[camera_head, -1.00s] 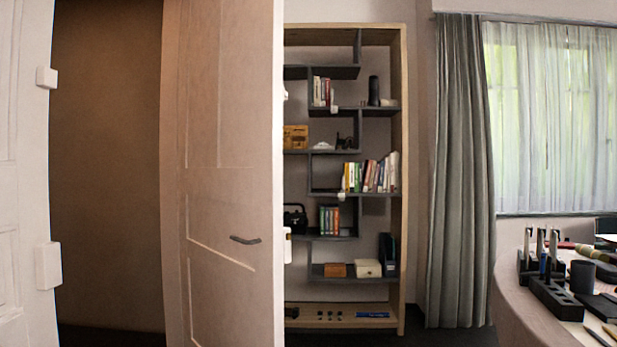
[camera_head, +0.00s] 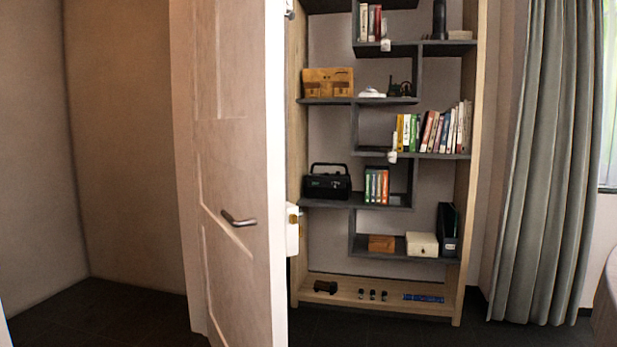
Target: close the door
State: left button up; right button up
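The door (camera_head: 235,150) is a pale wooden panel standing open, seen at a steep angle left of centre in the head view. Its dark lever handle (camera_head: 238,219) sticks out from the panel face below mid-height. A white lock part (camera_head: 292,230) shows at the door's right edge. The dim doorway space with a bare wall (camera_head: 120,150) lies to the left of the door. Neither of my grippers is in view, and nothing touches the door or its handle.
A bookshelf (camera_head: 478,160) with dark shelves, books and a radio (camera_head: 328,182) stands behind and right of the door. A grey curtain (camera_head: 550,170) hangs further right. A table edge (camera_head: 608,300) shows at the far right. Dark floor (camera_head: 110,318) is clear at lower left.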

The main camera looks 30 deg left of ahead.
aim_at(237, 51)
jog(key=i, duration=2.45)
jog(key=i+u, duration=0.2)
jog(key=u, duration=0.25)
jog(key=i+l+u, duration=0.1)
jog(key=u, duration=0.35)
jog(key=i+l+u, duration=0.15)
jog(key=u, duration=0.3)
jog(key=i+l+u, duration=0.2)
jog(key=u, duration=1.4)
